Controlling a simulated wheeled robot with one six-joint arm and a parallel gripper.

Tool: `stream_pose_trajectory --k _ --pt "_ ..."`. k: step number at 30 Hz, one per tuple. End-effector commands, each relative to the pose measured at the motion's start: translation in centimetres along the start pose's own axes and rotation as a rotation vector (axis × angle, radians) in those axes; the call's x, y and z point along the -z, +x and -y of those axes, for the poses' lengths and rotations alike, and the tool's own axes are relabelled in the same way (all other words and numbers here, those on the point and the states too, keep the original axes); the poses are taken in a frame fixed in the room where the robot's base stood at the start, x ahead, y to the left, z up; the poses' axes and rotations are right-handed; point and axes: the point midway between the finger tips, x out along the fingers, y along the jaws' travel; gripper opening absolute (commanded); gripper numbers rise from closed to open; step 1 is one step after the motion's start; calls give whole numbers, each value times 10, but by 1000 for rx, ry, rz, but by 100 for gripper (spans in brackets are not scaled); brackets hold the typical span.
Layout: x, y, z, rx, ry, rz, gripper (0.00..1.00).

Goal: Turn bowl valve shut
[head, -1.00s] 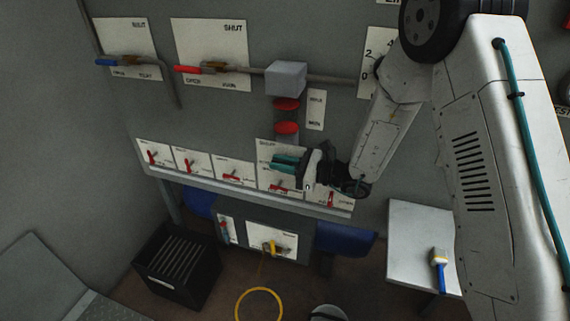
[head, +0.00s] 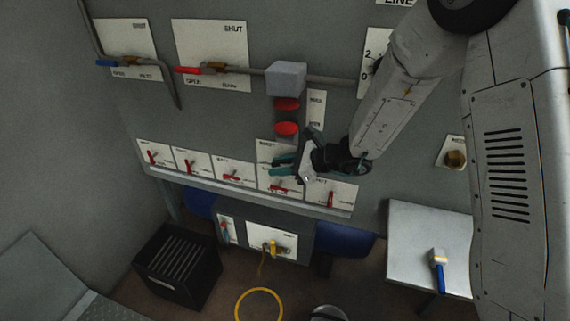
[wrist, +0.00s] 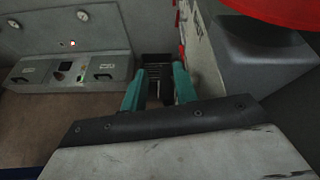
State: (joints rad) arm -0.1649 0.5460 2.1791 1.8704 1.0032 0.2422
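I cannot read which plate names the bowl valve. A red-handled valve (head: 205,69) sits on a pipe over a large white plate marked SHUT at the top and OPEN at the lower left; its handle points left along the pipe. A blue-handled valve (head: 115,63) is on a similar plate to its left. Below, several small red levers (head: 232,176) stand on white plates in a row. My gripper (head: 277,166) is open in front of the right part of this row, pointing left, partly hiding one plate. In the wrist view its teal fingers (wrist: 158,82) are apart with nothing between them.
Two red buttons (head: 286,128) under a grey box (head: 286,78) are just above my gripper. A yellow-handled valve (head: 272,248) is on a lower cabinet. A black slotted crate (head: 178,265) stands on the floor. A white table (head: 415,235) holds a brush (head: 438,268).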

Motion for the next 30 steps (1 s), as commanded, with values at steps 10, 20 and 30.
stream_pose_trajectory --k 10,20,30 --pt "0 -3 4 7 0 2 24" --pt "0 -8 5 11 0 3 24" --pt "1 -63 4 15 2 2 24"
